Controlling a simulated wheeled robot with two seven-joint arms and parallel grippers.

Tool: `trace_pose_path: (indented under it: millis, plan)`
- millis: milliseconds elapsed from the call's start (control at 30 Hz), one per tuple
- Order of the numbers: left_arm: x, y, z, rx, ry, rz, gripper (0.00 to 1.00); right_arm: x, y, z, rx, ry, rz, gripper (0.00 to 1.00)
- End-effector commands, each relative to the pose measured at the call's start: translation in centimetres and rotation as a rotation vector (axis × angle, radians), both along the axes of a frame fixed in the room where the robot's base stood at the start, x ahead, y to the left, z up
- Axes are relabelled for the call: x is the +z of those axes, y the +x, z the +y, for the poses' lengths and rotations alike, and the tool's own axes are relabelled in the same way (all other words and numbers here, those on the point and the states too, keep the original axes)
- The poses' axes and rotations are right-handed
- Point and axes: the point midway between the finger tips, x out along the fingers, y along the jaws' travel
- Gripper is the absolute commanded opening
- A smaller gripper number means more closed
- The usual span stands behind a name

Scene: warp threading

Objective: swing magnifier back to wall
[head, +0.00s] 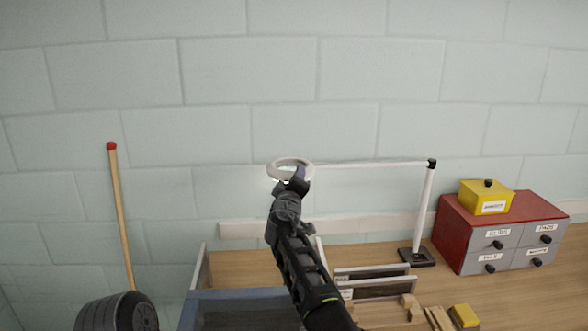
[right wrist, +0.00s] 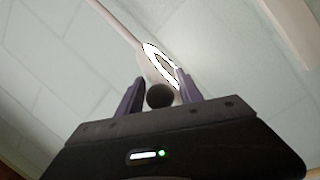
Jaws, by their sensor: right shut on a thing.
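The magnifier (head: 290,162) is a white ring at the end of a thin horizontal white arm. The arm runs left from a white post (head: 424,205) on a black base at the back of the bench. My right gripper (head: 297,178) is at the near edge of the ring, shut on the magnifier. In the right wrist view the ring (right wrist: 160,65) glows white just beyond the fingers (right wrist: 160,95), with a dark round knob (right wrist: 160,96) between them. My left gripper is not in the head view.
A pale block wall (head: 250,80) stands behind the bench (head: 520,285). A red drawer cabinet (head: 455,222) with a yellow box (head: 486,197) on top is at the right. A red-tipped stick (head: 120,200) leans at the left.

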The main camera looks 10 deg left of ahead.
Motion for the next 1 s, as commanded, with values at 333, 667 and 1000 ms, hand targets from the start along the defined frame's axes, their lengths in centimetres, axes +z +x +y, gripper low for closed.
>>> trace_pose_path:
  millis: [333, 667, 1000]
  plan:
    - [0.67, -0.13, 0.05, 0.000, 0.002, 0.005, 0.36, 0.09, 0.11, -0.47, -0.020, 0.017, -0.003, 0.00]
    - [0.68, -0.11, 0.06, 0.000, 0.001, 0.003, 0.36, 0.32, 0.05, -0.28, -0.015, 0.016, -0.006, 0.50]
    - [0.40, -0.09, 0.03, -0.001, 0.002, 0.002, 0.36, -0.05, -0.02, -0.09, -0.013, 0.011, -0.003, 0.50]
